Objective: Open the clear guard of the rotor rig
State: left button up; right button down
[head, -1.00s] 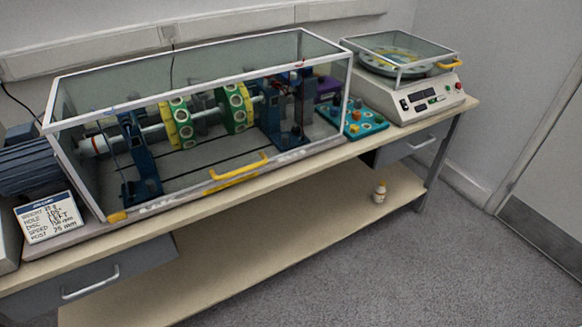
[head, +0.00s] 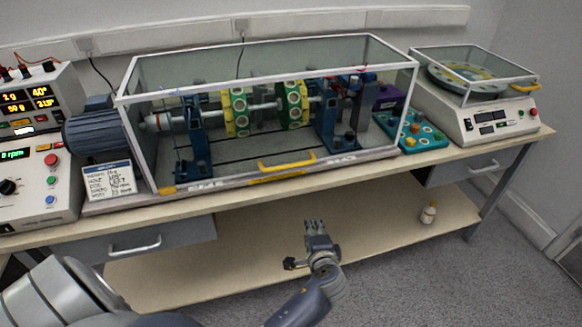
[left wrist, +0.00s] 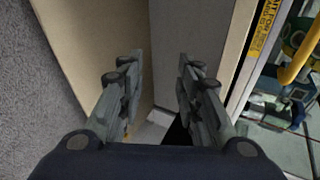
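The rotor rig's clear guard (head: 215,80) is a long glassy box with a white frame. It sits down over the rotor shaft and its green and yellow discs (head: 292,105). A yellow handle (head: 287,163) is on its lower front edge; it also shows at the right of the left wrist view (left wrist: 298,62). My left gripper (head: 314,228) is in front of the bench, below and slightly right of the handle, apart from it. In the left wrist view its two fingers (left wrist: 155,100) are spread with nothing held between them. My right gripper is not in view.
A balance with its own clear lid (head: 480,105) stands at the right, with a teal tray (head: 425,137) beside it. A control unit (head: 38,175) and a white card (head: 108,182) are at the left. The bench's lower shelf (head: 240,260) holds a small bottle (head: 429,213).

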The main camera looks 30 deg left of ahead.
aim_at(290, 168)
pick_arm(q)
jog(key=a+r+n+y, duration=0.2)
jog(key=a+r+y, duration=0.2)
jog(key=r, duration=1.2)
jog(key=x, duration=0.7)
jog(key=p+x, duration=0.1)
jog(key=x, duration=0.2)
jog(key=shift+a+r, duration=0.2)
jog(key=shift+a, duration=0.25)
jog(key=shift+c, duration=0.2)
grip_shut()
